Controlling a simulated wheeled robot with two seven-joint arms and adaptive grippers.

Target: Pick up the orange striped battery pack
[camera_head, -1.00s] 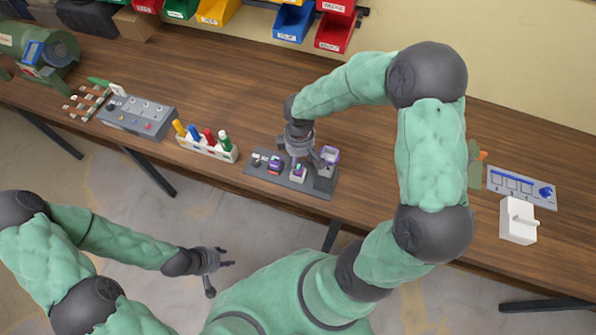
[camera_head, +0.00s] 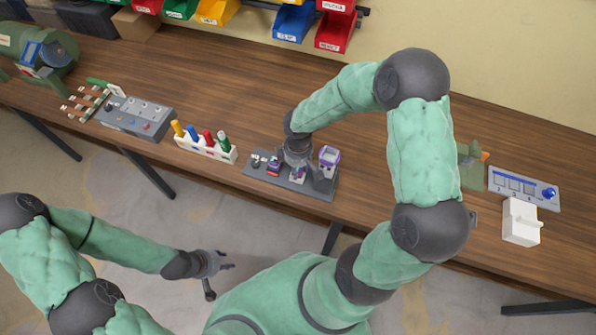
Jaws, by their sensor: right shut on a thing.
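A dark grey socket board (camera_head: 315,192) lies near the table's front edge and bears several small packs. My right gripper (camera_head: 298,172) reaches straight down over its middle and is shut on a small purple-and-white pack (camera_head: 297,178), mostly hidden by the fingers. I cannot make out orange stripes on it at this size. A dark purple pack (camera_head: 273,164) stands just left of the gripper, and a purple-framed block (camera_head: 328,157) stands just right. My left gripper (camera_head: 222,271) hangs open and empty in front of the table, over the floor.
A white rack (camera_head: 208,153) with several coloured pegs stands left of the board, and a grey control panel (camera_head: 135,121) lies further left. A blue-striped panel (camera_head: 522,186) and a white switch box (camera_head: 521,222) are at the right. The table behind the board is clear.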

